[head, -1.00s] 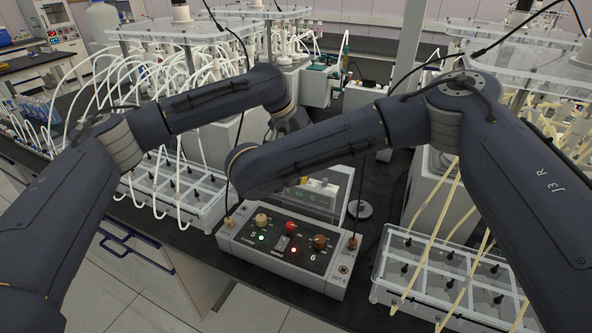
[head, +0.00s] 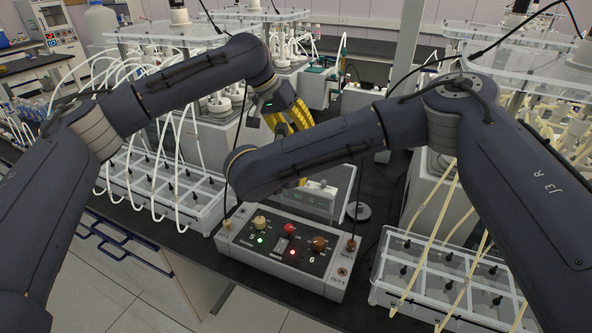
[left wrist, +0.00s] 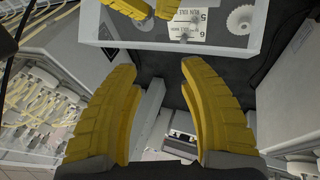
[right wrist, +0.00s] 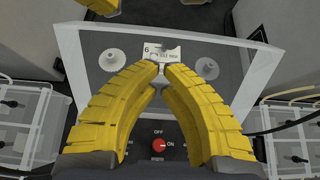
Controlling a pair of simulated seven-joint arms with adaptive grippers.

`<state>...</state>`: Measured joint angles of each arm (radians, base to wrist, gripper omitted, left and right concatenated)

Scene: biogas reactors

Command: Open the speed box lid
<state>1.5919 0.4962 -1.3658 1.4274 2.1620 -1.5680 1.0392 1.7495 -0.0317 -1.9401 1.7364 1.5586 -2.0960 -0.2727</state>
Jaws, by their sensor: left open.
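The speed box (head: 335,198), a clear-walled box with a display, stands behind the control panel in the head view, partly hidden by my right arm. In the right wrist view the box (right wrist: 95,80) shows two pale knobs and a label under its clear lid. My right gripper (right wrist: 160,67) has its fingertips nearly together at the lid's front middle; I cannot tell whether anything is between them. In the head view it is mostly hidden (head: 302,182). My left gripper (head: 289,124) is open and empty behind the box; its spread fingers also show in the left wrist view (left wrist: 160,66).
The control panel (head: 284,257) with knobs and lit lamps stands in front of the box. Clear trays with tubing stand at left (head: 165,190) and right (head: 450,275). A small round disc (head: 360,210) lies right of the box. Reactors crowd the back.

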